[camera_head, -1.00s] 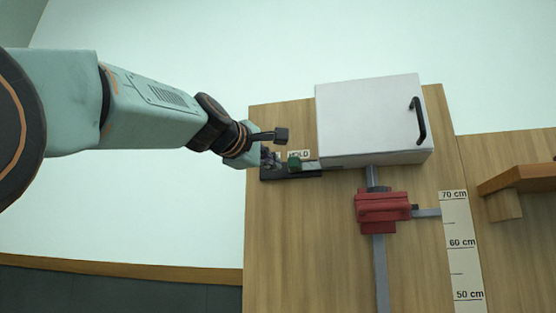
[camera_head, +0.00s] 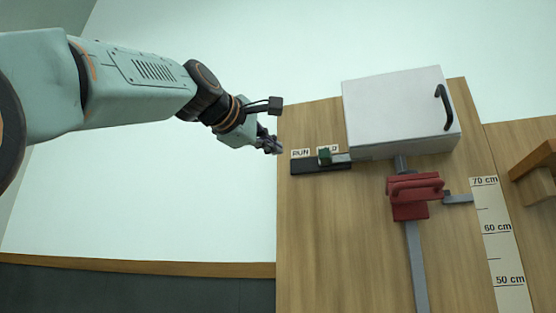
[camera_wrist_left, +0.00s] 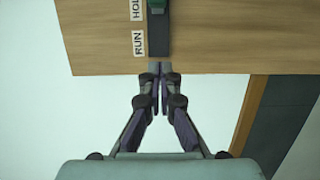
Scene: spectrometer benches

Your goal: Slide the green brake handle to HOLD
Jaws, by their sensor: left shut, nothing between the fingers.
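The green brake handle (camera_head: 325,156) sits on a dark slide track (camera_head: 308,168) on the wooden board. It stands in front of the HOLD label (camera_head: 335,149) and covers part of it; the RUN label (camera_head: 300,154) is clear to its left. In the left wrist view the handle (camera_wrist_left: 157,6) is at the top edge, beside HOLD (camera_wrist_left: 137,9). My left gripper (camera_head: 277,147) is shut and empty, just left of the board's edge, apart from the handle. Its fingertips also show in the left wrist view (camera_wrist_left: 160,68). My right gripper is out of view.
A white box (camera_head: 398,115) with a black handle adjoins the track's right end. Below it a red clamp (camera_head: 413,192) sits on a grey vertical rail, beside a centimetre scale (camera_head: 498,235). Open space lies left of the board (camera_head: 345,240).

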